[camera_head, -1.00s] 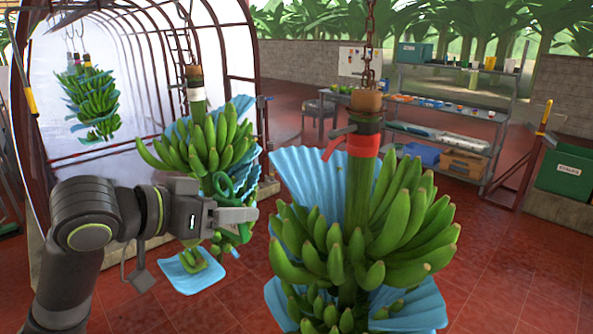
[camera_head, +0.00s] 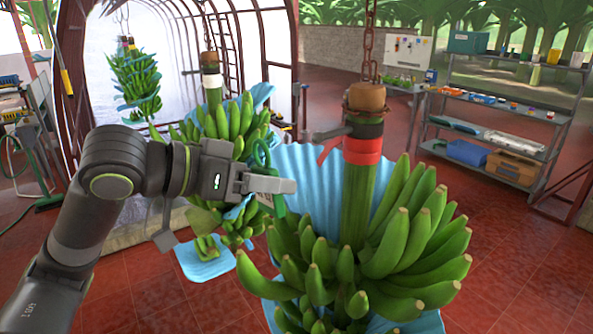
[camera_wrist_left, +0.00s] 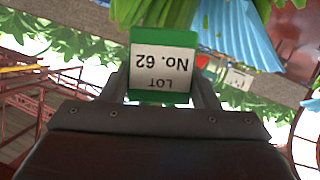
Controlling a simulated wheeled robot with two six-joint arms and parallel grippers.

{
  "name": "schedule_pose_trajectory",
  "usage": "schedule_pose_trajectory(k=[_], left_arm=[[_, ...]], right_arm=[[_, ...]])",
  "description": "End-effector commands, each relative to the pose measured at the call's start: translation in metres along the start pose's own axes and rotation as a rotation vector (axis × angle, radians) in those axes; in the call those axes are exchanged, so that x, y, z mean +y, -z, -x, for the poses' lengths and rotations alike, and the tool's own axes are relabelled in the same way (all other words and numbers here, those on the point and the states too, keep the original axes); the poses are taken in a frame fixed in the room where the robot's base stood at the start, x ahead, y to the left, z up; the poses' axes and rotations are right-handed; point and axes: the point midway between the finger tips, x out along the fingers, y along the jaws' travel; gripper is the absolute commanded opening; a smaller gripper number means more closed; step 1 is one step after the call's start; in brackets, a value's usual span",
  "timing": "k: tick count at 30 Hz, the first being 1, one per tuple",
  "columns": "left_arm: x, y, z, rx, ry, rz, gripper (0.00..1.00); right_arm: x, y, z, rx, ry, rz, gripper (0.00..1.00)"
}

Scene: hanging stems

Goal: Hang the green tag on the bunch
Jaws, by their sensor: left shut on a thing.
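The green tag (camera_wrist_left: 162,75) is a flat card with a green border and a white label reading "LOT No. 62", upside down in the left wrist view. My left gripper (camera_head: 279,186) is shut on it. The near bunch (camera_head: 410,245) hangs in front, with a bare stem (camera_head: 354,205) above the bananas and a red band (camera_head: 362,150) under a black one. The gripper is left of this stem, and the loop appears apart from it. My right gripper is not in view.
A blue sheet (camera_head: 305,180) hangs behind the near stem. A second bunch (camera_head: 230,125) hangs behind my left gripper, and another (camera_head: 135,80) hangs farther left. A shelf rack (camera_head: 490,95) stands at the back right. Red tiled floor (camera_head: 520,260) is open at right.

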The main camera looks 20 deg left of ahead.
Motion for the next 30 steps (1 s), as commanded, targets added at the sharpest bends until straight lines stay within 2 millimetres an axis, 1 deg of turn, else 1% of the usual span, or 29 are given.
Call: schedule_pose_trajectory(k=[4, 8, 15, 17, 25, 30], left_arm=[[-0.001, 0.001, -0.001, 0.001, 0.0, 0.003, 0.26], [0.0, 0.004, -0.007, 0.004, -0.002, 0.003, 0.26], [0.001, 0.01, -0.022, 0.002, -0.004, 0.004, 0.26], [0.0, 0.011, -0.026, 0.003, -0.003, 0.005, 0.26], [0.0, 0.018, -0.044, 0.001, -0.003, 0.004, 0.26], [0.0, 0.023, -0.055, 0.002, -0.002, 0.004, 0.26]], right_arm=[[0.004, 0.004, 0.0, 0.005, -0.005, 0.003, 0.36], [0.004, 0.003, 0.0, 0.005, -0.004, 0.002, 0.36], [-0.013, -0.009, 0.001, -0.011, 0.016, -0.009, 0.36], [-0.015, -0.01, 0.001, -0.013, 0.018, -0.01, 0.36], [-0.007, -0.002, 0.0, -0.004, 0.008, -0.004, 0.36], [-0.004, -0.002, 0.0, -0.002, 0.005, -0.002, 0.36]])
